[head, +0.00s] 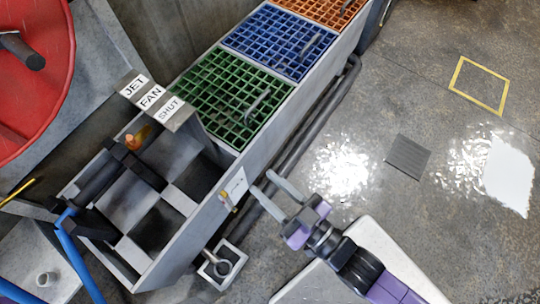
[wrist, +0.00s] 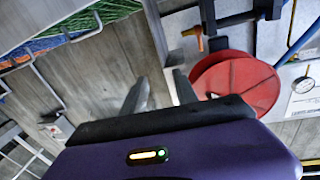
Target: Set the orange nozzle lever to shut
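The orange nozzle lever (head: 139,136) sits on the black nozzle (head: 98,180) at the left of the head view. It also shows near the top of the wrist view (wrist: 195,36). A grey label bar (head: 183,120) beside it reads JET, FAN and SHUT from left to right. I cannot tell exactly which label the lever points at. My gripper (head: 262,182) is open and empty, with its two fingers apart. It is to the right of the lever, across the grey bin's front wall, and well apart from the lever. Its fingers also show in the wrist view (wrist: 162,88).
Green (head: 228,98), blue (head: 280,40) and orange (head: 320,8) grates run along the grey bin (head: 185,235). A small brass fitting (head: 227,201) on the front wall is close to my gripper. A red disc (head: 30,75) stands at the left. Floor at the right is mostly open.

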